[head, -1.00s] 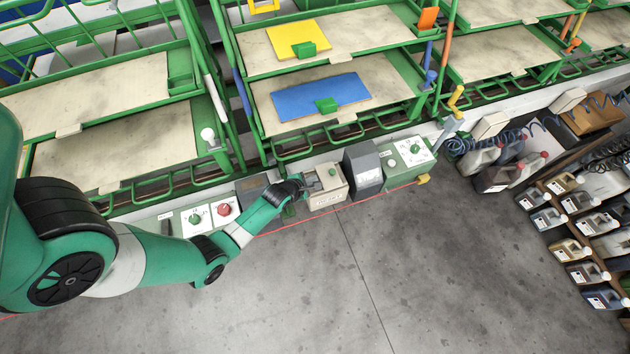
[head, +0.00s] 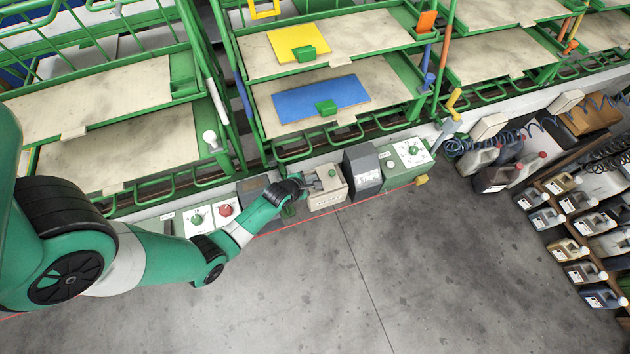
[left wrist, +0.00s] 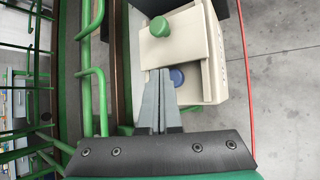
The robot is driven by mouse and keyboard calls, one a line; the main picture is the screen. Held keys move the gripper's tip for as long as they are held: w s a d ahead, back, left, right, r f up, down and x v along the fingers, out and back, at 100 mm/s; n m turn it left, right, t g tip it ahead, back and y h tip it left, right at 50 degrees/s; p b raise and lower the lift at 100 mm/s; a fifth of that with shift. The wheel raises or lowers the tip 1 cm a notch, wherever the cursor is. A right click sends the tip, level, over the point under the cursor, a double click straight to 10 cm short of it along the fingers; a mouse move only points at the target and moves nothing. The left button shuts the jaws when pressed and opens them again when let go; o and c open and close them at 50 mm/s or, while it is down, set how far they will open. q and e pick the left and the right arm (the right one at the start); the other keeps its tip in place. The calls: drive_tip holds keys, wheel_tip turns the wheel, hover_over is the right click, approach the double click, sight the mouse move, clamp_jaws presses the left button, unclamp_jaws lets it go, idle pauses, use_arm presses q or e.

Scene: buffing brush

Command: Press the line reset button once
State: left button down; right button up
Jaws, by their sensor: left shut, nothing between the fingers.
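A beige control box (head: 328,200) stands on the ledge below the middle rack; its lettering is too small to read. In the left wrist view the box (left wrist: 214,60) carries a green knob (left wrist: 160,27) and a round blue button (left wrist: 178,77). My left gripper (head: 313,182) is at the box's left side in the head view. Its shut, empty fingers (left wrist: 160,72) reach over the box in the wrist view, just left of the blue button and partly covering it. I cannot tell whether they touch the box. My right gripper is not in view.
A dark grey box (head: 362,168) stands right of the beige box, then a panel with a green dial (head: 413,150). A panel with a red knob (head: 226,210) lies to the left, beside my arm. Green racks (head: 320,105) rise behind. The floor (head: 400,270) in front is clear.

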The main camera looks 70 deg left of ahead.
use_arm(q)
drive_tip(key=shift+r, duration=0.1)
wheel_tip(320, 180, up, 5)
drive_tip(key=p, duration=0.5)
idle(0.7)
